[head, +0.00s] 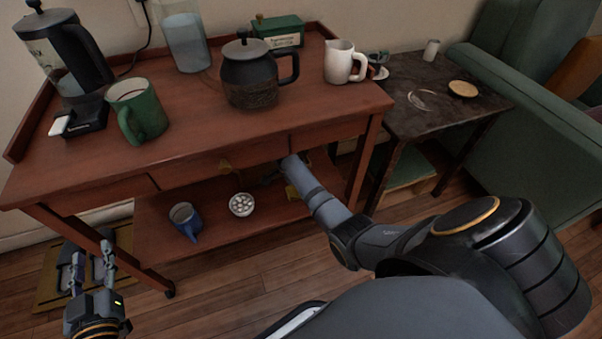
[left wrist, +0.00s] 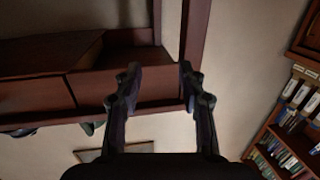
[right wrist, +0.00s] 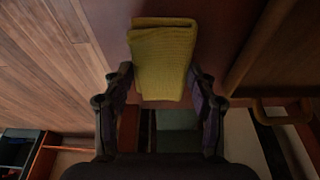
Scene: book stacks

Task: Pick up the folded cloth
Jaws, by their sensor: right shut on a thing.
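The folded cloth (right wrist: 163,45) is yellow and ribbed, and shows in the right wrist view. My right gripper (right wrist: 160,82) is shut on it, with one finger at each side. In the head view my right arm reaches under the top of the reddish-brown trolley (head: 230,125), and the gripper is mostly hidden there. My left gripper (head: 92,256) is open and empty at the lower left, in front of the trolley. It also shows open in the left wrist view (left wrist: 158,76).
The trolley's lower shelf holds a blue mug (head: 186,221) and a white round dish (head: 241,205). On top stand a green mug (head: 137,108), a dark teapot (head: 250,72) and a white pitcher (head: 340,62). A dark side table (head: 425,115) stands at right.

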